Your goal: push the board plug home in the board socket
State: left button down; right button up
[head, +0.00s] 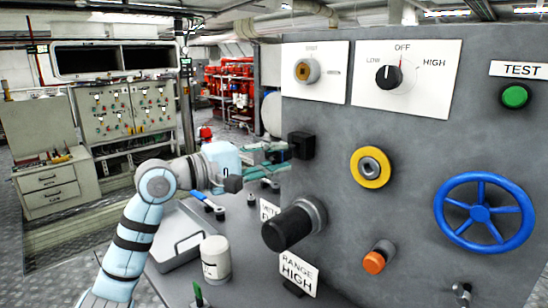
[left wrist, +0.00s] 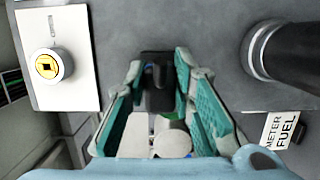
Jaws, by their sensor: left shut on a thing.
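A black block, which looks like the board socket (head: 301,145), stands out from the left edge of the grey panel. It also shows in the left wrist view (left wrist: 156,61). My left gripper (head: 281,158) is at this block, with teal fingers either side of a dark piece that seems to be the board plug (left wrist: 159,97). The gripper is shut on it, in line with the block. The fingers hide most of the plug in the head view. I cannot tell how deep it sits or whether a gap remains. My right gripper is not in view.
A big black cylinder (head: 293,224) juts from the panel just below my left gripper. A key switch (head: 306,71) is above. A yellow ring (head: 370,167), an orange knob (head: 378,257) and a blue handwheel (head: 483,212) are to the right. A white-lidded jar (head: 215,258) stands below.

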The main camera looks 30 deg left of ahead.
pick_arm(q)
jog(key=shift+w+d+p, duration=0.25)
jog(key=shift+w+p, duration=0.25)
jog(key=shift+w, duration=0.2)
jog(key=shift+w+d+p, duration=0.2)
jog(key=shift+w+p, duration=0.3)
jog(key=shift+w, duration=0.2)
jog(key=c, duration=1.3)
grip_release()
